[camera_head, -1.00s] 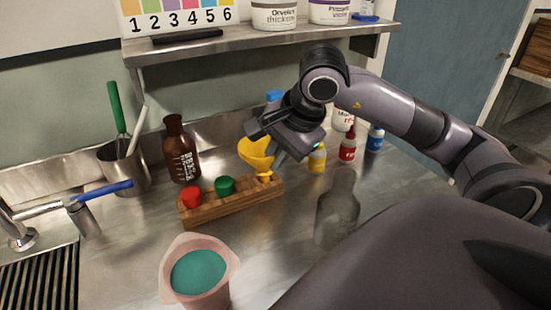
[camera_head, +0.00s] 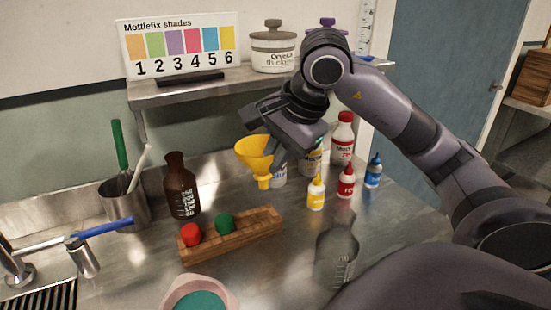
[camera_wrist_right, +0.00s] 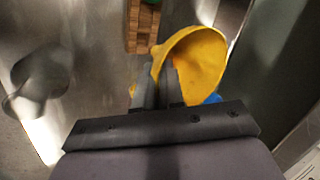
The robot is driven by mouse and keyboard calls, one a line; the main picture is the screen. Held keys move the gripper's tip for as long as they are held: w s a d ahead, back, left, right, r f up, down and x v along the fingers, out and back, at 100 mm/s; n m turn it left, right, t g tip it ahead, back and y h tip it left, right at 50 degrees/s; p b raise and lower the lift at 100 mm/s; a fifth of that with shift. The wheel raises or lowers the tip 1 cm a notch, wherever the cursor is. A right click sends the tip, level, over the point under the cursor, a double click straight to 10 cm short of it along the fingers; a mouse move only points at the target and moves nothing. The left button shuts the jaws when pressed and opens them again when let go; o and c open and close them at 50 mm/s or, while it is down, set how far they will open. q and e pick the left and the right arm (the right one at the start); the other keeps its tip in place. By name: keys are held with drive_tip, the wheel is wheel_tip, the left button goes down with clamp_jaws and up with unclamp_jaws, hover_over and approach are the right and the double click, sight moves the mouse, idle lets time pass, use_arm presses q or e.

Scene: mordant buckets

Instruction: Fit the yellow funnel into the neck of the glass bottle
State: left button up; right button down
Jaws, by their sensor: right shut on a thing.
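The yellow funnel (camera_head: 253,152) is held in the air above the right end of the wooden rack, spout down and slightly tilted. My right gripper (camera_head: 277,158) is shut on its side; the wrist view shows the fingers (camera_wrist_right: 158,85) against the yellow cone (camera_wrist_right: 200,62). The clear glass bottle (camera_head: 337,253) stands upright on the steel counter, right of the rack and nearer to me, with its lower part partly behind my own arm. It shows at the left of the wrist view (camera_wrist_right: 42,75). The funnel is apart from it. My left gripper is out of view.
The wooden rack (camera_head: 255,235) holds a red and a green piece. A brown bottle (camera_head: 181,187) and a metal pot (camera_head: 122,205) stand left. Small yellow, red and blue bottles (camera_head: 345,182) stand behind the clear bottle. A pink tub (camera_head: 178,288) is in front.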

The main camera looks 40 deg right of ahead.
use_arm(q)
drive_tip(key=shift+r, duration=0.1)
use_arm(e)
drive_tip(key=shift+r, duration=0.1)
wheel_tip(320, 180, up, 5)
drive_tip(key=p, duration=0.4)
drive_tip(key=shift+p, duration=0.3)
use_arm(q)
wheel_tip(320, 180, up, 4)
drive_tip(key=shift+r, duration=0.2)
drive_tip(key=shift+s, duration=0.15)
